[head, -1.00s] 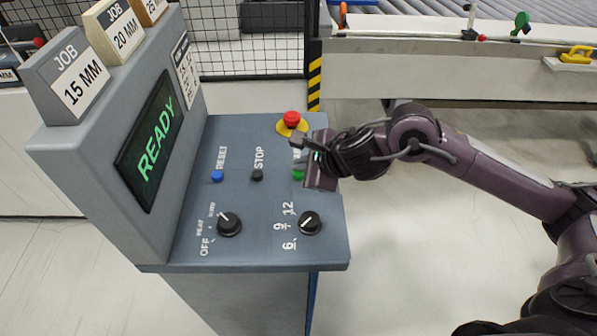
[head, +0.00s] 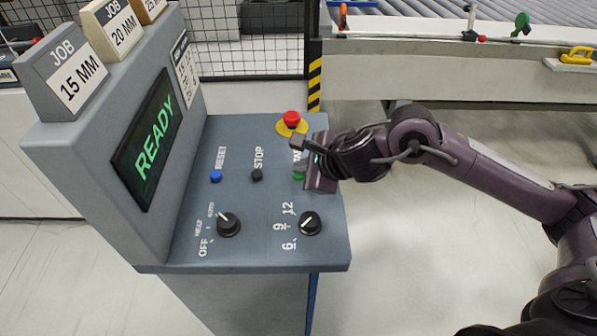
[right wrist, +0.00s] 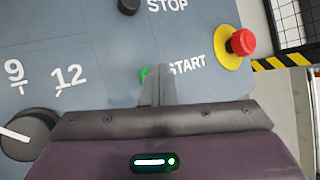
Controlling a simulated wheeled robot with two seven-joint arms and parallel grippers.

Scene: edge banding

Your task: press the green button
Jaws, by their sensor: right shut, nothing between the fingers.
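The green button (head: 298,176) sits on the sloped grey control panel (head: 265,200), right of the black STOP button, and is partly covered by my right gripper. In the right wrist view the green button (right wrist: 145,73) shows only as a sliver beside the START label (right wrist: 187,65). My right gripper (right wrist: 159,82) is shut and empty, its fingers pointing at the panel and overlapping the button's edge. I cannot tell whether the fingertips touch the button. My left gripper is not in view.
The panel also has a blue RESET button (head: 216,176), a STOP button (head: 257,175), a red emergency stop (head: 292,118) close to my right gripper, and two black knobs (head: 228,225). The screen (head: 150,140) reads READY. A conveyor (head: 450,60) stands behind.

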